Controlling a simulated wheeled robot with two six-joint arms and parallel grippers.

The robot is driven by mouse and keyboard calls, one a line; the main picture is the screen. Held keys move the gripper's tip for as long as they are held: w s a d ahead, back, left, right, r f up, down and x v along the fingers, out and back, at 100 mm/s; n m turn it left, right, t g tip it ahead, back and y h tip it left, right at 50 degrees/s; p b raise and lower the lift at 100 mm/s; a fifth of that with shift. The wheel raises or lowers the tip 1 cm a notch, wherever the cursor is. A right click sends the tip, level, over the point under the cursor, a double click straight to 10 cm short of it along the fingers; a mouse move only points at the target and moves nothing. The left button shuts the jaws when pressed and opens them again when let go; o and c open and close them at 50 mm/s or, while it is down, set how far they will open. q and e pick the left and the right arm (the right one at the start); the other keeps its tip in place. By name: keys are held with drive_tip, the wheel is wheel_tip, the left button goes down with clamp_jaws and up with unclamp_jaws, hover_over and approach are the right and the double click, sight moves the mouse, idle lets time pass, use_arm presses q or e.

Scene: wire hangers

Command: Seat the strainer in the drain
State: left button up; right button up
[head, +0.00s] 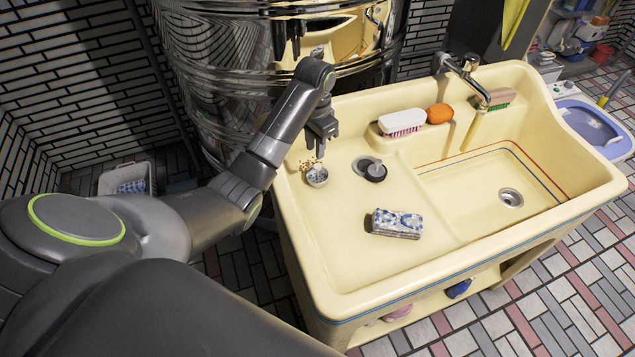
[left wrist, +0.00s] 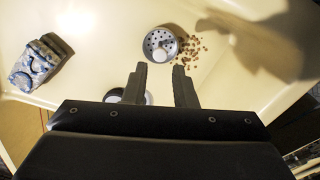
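The strainer (head: 317,177) is a small round metal cup with holes, resting on the cream sink's flat left section. In the left wrist view the strainer (left wrist: 160,44) faces up, with a pale round spot at its near side. My left gripper (head: 319,151) is open and empty, just above and behind it; its fingertips (left wrist: 160,70) point at the strainer without visible contact. Another metal drain (head: 511,198) is in the deep basin. My right gripper is not in view.
Brown crumbs (left wrist: 190,46) lie beside the strainer. A blue-white patterned sponge or folded cloth (head: 397,223) lies nearer the front. A white brush (head: 401,122) and an orange sponge (head: 439,113) sit on the back ledge. The faucet (head: 470,75) overhangs the basin.

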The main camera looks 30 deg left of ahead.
sight(318, 166)
use_arm(q)
wheel_tip(318, 166, down, 4)
drive_tip(key=b, duration=0.3)
drive_tip(key=shift+f, duration=0.2)
drive_tip(key=shift+w+f+b, duration=0.15)
drive_tip(key=shift+f+b, duration=0.5)
drive_tip(key=shift+b, duration=0.1)
drive_tip(key=shift+w+d+f, duration=0.1)
drive_tip(key=shift+w+f, duration=0.05)
drive_tip(key=shift+f, duration=0.8)
drive_tip(key=shift+w+d+f, duration=0.1)
drive_tip(key=shift+f, duration=0.8)
drive_tip(key=shift+c, duration=0.3)
clamp_jaws()
